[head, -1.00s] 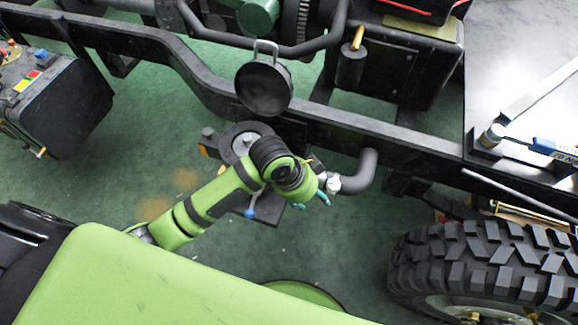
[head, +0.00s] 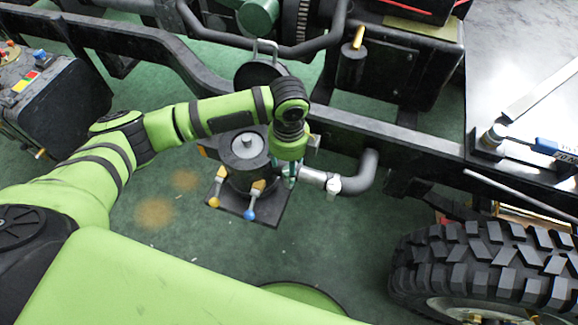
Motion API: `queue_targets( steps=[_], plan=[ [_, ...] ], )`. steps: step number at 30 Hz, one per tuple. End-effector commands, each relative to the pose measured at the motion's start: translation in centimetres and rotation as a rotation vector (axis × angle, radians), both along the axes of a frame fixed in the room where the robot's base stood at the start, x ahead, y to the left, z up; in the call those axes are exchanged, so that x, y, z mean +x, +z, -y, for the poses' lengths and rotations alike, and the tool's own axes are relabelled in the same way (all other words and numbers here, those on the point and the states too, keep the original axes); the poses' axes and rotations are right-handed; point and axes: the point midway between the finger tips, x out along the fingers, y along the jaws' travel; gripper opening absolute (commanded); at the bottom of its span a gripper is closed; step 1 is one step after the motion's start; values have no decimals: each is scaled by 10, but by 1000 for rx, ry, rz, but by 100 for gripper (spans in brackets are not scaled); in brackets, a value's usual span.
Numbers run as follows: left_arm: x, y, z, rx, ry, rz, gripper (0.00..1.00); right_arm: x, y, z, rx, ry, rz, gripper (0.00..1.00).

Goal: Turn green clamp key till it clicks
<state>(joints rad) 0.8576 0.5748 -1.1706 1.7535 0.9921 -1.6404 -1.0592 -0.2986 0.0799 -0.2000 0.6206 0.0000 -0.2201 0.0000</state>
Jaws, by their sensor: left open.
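My left gripper (head: 291,178) points down at the near side of the chassis rail, beside a silver pipe (head: 313,177). Its teal fingertips are open, with nothing visible between them. The pipe runs into a dark grey bent hose (head: 364,174), with a pale metal clamp (head: 334,185) around the joint. I cannot make out a green key on the clamp; it may be hidden or too small to tell. The fingertips are left of the clamp and apart from it. My right gripper is not in view.
A round dark unit (head: 243,147) on a square plate, with yellow- and blue-tipped levers (head: 250,213), stands just left of my gripper. The black chassis rail (head: 395,135) crosses behind. A large tyre (head: 485,262) is at lower right. Green floor (head: 340,250) is open in front.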

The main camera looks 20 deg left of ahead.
Motion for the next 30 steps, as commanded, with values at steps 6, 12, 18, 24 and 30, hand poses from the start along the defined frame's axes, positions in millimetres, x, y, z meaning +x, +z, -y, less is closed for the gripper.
queue_targets(
  steps=[6, 12, 18, 24, 30],
  plan=[
    [0, -19, 0, 0, -1, 0, 56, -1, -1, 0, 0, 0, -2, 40],
    [0, -20, 1, -1, -1, 2, 56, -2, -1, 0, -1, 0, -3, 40],
    [0, -20, 1, -1, 0, 2, 4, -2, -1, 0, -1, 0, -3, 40],
    [0, -20, 1, -2, -1, 1, 0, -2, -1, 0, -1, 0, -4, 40],
    [0, -19, 1, -2, -26, 0, 0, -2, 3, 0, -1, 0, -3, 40]
  ],
)
